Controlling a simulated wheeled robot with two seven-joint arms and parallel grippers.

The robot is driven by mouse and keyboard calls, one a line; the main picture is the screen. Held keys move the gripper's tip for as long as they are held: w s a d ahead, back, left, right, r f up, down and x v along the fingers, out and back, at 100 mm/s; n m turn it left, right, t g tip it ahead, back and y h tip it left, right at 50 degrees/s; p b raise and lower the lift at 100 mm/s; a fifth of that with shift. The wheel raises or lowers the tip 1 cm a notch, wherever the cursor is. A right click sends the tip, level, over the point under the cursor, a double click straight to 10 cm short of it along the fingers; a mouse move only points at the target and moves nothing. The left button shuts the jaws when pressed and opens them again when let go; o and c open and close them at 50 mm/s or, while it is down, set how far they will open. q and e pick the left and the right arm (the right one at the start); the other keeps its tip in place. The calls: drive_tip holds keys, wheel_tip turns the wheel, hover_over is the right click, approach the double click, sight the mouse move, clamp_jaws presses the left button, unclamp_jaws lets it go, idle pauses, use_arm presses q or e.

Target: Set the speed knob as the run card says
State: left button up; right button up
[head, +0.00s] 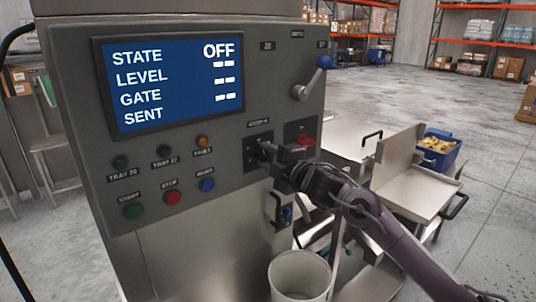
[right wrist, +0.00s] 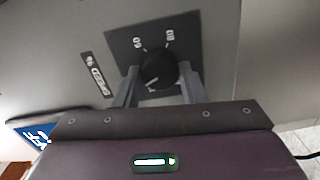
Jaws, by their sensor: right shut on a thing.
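The speed knob (right wrist: 158,70) is black and round on a dark square plate, beside a label that reads SPEED %. The plate shows numbers that look like 60 and 80; a pale line shows on the knob's lower left, but its exact setting is unclear. My right gripper (right wrist: 158,86) is shut on the knob, one finger on each side. In the head view my right gripper (head: 267,152) reaches the panel from the right and hides much of the knob. I see no readable run card. My left gripper is out of view.
The screen (head: 170,85) reads STATE OFF, with dashes for other values. Lamps and START, STOP and other buttons (head: 172,197) sit left of the knob. A blue-tipped lever (head: 312,80) is above right, a red switch (head: 300,138) close right. A bucket (head: 300,275) stands below.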

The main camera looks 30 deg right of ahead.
drive_tip(key=shift+m+p, duration=0.9)
drive_tip(key=shift+m, duration=1.3)
drive_tip(key=o, duration=1)
drive_tip(key=shift+s+f, duration=0.15)
drive_tip(key=shift+s, duration=0.15)
drive_tip(key=shift+s+d+b, duration=0.2)
drive_tip(key=shift+s+b, duration=0.55)
drive_tip(key=shift+s, duration=1.05)
drive_tip(key=shift+s+d+b, duration=0.15)
drive_tip(key=shift+s+b, duration=0.55)
drive_tip(key=shift+s, duration=1.1)
